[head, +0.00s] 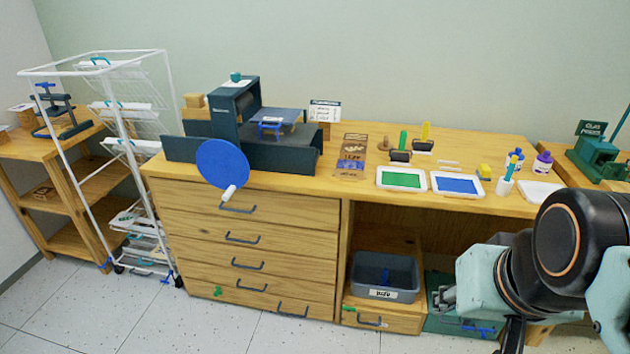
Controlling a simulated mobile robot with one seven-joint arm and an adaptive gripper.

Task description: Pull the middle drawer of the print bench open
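The wooden print bench (320,215) stands against the wall, with a stack of drawers on its left side. Each drawer has a dark bar handle. The middle drawer (205,255) of the stack looks flush with the front, and its handle (247,264) is in plain view. All the drawers in the stack look closed. My gripper (440,300) is at the lower right, in front of the bench's open bay, well to the right of the drawer stack. It touches no drawer handle. Its fingers are small and partly hidden by my wrist, so their opening is unclear.
A blue disc (222,164) on the press juts over the front edge above the drawers. A white wire rack (125,160) stands close to the bench's left end. A grey bin (385,276) sits in the open bay. The floor before the drawers is clear.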

